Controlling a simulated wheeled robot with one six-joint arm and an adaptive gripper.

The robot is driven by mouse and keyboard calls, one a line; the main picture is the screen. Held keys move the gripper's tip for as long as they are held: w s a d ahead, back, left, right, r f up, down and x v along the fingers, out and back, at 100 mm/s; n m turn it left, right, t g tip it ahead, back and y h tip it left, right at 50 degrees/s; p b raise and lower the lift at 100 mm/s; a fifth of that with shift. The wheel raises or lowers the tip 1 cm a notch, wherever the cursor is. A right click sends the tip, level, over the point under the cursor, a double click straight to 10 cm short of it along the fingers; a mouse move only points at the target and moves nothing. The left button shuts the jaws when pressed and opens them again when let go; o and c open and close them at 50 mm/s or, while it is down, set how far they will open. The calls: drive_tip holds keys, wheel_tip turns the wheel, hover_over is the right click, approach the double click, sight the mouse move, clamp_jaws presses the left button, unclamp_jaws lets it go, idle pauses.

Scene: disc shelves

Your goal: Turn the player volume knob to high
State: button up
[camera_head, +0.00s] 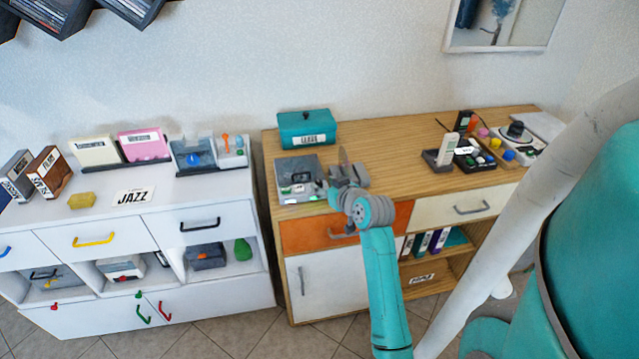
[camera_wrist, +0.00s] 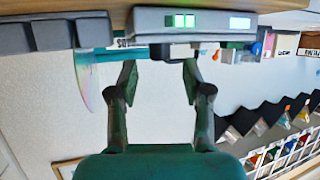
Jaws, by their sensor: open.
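The player (camera_head: 292,168) looks like a grey box with small green lights, at the left front of the wooden cabinet. In the wrist view, which is upside down, the player's front (camera_wrist: 150,22) with green lights and a pale display shows at the top. A small dark block (camera_wrist: 180,52) stands out at its edge; I cannot tell whether it is the volume knob. My gripper (camera_head: 337,192) is beside the player's right front corner. In the wrist view my gripper (camera_wrist: 159,75) has its fingers apart with nothing between them.
A disc (camera_wrist: 88,80) stands in a grey rack (camera_head: 355,177) close to my gripper. A teal box (camera_head: 306,129) is behind the player. Several small devices and a black knob (camera_head: 516,129) are at the right. The wooden top's middle (camera_head: 395,150) is clear.

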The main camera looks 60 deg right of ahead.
sight(319, 183)
drive_tip(key=shift+x, duration=1.6)
clamp_jaws()
drive_tip(key=shift+a, duration=0.1)
